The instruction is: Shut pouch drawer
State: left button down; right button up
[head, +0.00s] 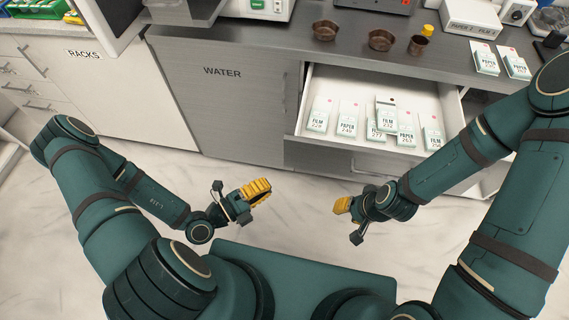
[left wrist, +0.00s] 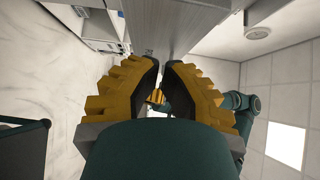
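The pouch drawer (head: 305,99) is pulled out from the counter front at the right of the head view. It holds several white and green pouches (head: 347,118) marked FILM or PAPER. My left gripper (head: 262,190) is in front of and to the left of the drawer, apart from it. In the left wrist view its yellow fingers (left wrist: 160,65) come together almost at the tips, with nothing between them. My right gripper (head: 341,206) is in front of the drawer, apart from it. Its yellow fingers show as one small block, so their opening is unclear.
The grey WATER cabinet (head: 222,100) stands left of the drawer, and the white RACKS cabinet (head: 110,95) is farther left. Brown bowls (head: 381,40) and upright pouches (head: 484,59) stand on the counter above. Pale floor (head: 300,215) is clear between my grippers.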

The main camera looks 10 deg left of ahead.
aim_at(295, 158)
pick_arm(q)
jog(key=w+d, duration=0.1)
jog(key=w, duration=0.1)
jog(key=w+d+b, duration=0.1)
jog(key=w, duration=0.1)
jog(key=w+d, duration=0.1)
jog(key=w, duration=0.2)
jog(key=shift+w+d, duration=0.1)
jog(key=shift+d, duration=0.3)
jog(key=shift+w, duration=0.45)
pick_arm(e)
jog(key=shift+w+f, duration=0.2)
jog(key=shift+f, duration=0.65)
